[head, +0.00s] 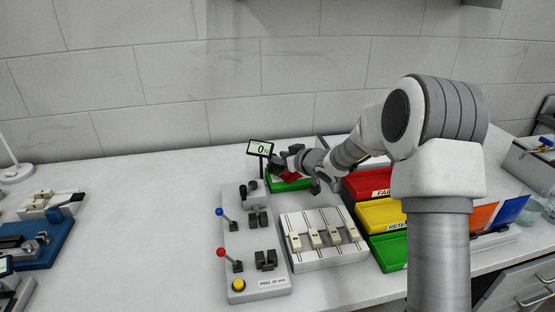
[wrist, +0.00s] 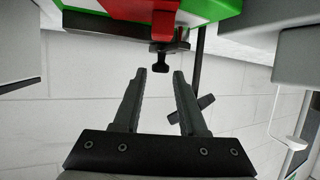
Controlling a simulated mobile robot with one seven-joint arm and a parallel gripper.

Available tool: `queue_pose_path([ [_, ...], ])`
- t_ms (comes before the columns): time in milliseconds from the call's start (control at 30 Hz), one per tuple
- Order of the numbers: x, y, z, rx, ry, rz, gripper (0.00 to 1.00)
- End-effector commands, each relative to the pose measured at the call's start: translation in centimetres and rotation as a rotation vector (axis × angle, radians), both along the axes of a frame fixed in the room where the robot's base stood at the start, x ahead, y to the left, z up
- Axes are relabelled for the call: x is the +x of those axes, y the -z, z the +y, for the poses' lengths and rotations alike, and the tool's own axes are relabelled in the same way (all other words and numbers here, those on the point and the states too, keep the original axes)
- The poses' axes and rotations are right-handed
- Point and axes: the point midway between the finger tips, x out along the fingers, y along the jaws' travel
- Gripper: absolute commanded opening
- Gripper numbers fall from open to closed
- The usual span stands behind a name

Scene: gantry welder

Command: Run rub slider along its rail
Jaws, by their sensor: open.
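A green and white device (wrist: 85,10) with a red part (wrist: 150,10) shows at the top of the wrist view; in the head view it is the green and red unit (head: 288,180) at the back of the bench. A dark knob (wrist: 161,58) hangs below the red part; I take this as the rub slider. A dark rail (wrist: 100,42) runs along the device's edge. My gripper (wrist: 160,73) is open, its fingertips on either side of the knob's tip in the picture; contact is not visible. In the head view my gripper (head: 283,161) partly hides the device.
A small display (head: 260,148) reading 0 stands beside the device. In front are a grey panel with levers (head: 240,265) and a white fixture with several clamps (head: 325,258). Red, yellow and green trays (head: 382,214) stand to the right.

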Motion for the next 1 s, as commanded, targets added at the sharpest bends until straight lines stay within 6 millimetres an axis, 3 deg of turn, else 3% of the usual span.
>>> queue_pose_path([
  [433, 0.97, 0.46, 0.66, 0.000, 0.000, 0.000, 0.41],
  [467, 0.96, 0.47, 0.66, 0.000, 0.000, 0.000, 0.39],
  [700, 0.95, 0.46, 0.66, -0.001, 0.000, -0.001, 0.00],
  [1000, 0.94, 0.45, 0.65, -0.001, 0.000, -0.001, 0.00],
])
